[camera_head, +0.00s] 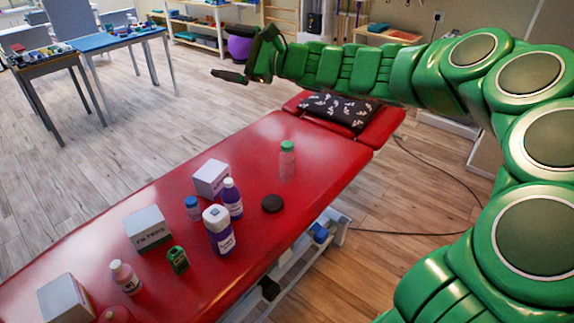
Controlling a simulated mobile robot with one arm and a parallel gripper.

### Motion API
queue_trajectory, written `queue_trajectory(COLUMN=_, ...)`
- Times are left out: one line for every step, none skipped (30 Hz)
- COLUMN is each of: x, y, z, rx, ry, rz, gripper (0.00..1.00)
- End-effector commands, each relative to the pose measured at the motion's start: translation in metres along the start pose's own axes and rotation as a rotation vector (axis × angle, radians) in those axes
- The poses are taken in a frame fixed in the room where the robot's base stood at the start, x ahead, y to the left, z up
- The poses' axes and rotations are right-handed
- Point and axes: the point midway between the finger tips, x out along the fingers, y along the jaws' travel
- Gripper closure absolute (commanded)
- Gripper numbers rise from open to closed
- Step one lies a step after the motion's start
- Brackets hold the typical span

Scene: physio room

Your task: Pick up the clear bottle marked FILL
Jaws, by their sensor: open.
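A see-through bottle with a green cap (287,163) stands upright on the red treatment table, near its right edge. The red of the table shows through it; I cannot read any FILL mark at this size. My gripper (243,62) is at the end of my green arm, raised beyond the far end of the table. It is open with nothing seen between its dark fingers, and it is well apart from the bottle.
On the red table (310,205) stand a purple bottle with a white cap (219,232), another purple bottle (232,198), a small blue jar (193,208), white boxes (148,230), a green item (177,260) and a dark disc (272,203). A patterned pillow (338,108) lies at the far end.

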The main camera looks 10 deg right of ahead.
Motion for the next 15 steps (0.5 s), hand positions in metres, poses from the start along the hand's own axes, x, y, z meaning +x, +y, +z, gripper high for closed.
queue_trajectory(x=-0.001, y=-0.012, z=-0.025, rx=0.068, ry=0.020, rz=-0.054, gripper=0.01)
queue_trajectory(x=-0.003, y=-0.021, z=-0.038, rx=0.108, ry=0.032, rz=-0.089, gripper=0.01)
queue_trajectory(x=-0.005, y=-0.030, z=-0.058, rx=0.163, ry=0.052, rz=-0.133, gripper=0.01)
queue_trajectory(x=-0.007, y=-0.035, z=-0.074, rx=0.205, ry=0.068, rz=-0.165, gripper=0.01)
queue_trajectory(x=-0.010, y=-0.040, z=-0.091, rx=0.249, ry=0.082, rz=-0.197, gripper=0.01)
queue_trajectory(x=-0.014, y=-0.045, z=-0.111, rx=0.303, ry=0.101, rz=-0.237, gripper=0.01)
queue_trajectory(x=-0.018, y=-0.049, z=-0.127, rx=0.343, ry=0.115, rz=-0.267, gripper=0.01)
queue_trajectory(x=-0.022, y=-0.052, z=-0.141, rx=0.382, ry=0.130, rz=-0.296, gripper=0.01)
queue_trajectory(x=-0.027, y=-0.054, z=-0.162, rx=0.431, ry=0.151, rz=-0.330, gripper=0.01)
queue_trajectory(x=-0.031, y=-0.054, z=-0.176, rx=0.465, ry=0.166, rz=-0.353, gripper=0.01)
queue_trajectory(x=-0.035, y=-0.055, z=-0.189, rx=0.496, ry=0.179, rz=-0.376, gripper=0.01)
queue_trajectory(x=-0.041, y=-0.056, z=-0.205, rx=0.536, ry=0.194, rz=-0.406, gripper=0.01)
queue_trajectory(x=-0.045, y=-0.057, z=-0.217, rx=0.563, ry=0.205, rz=-0.426, gripper=0.01)
queue_trajectory(x=-0.050, y=-0.057, z=-0.228, rx=0.588, ry=0.217, rz=-0.445, gripper=0.01)
queue_trajectory(x=-0.055, y=-0.056, z=-0.242, rx=0.624, ry=0.233, rz=-0.470, gripper=0.01)
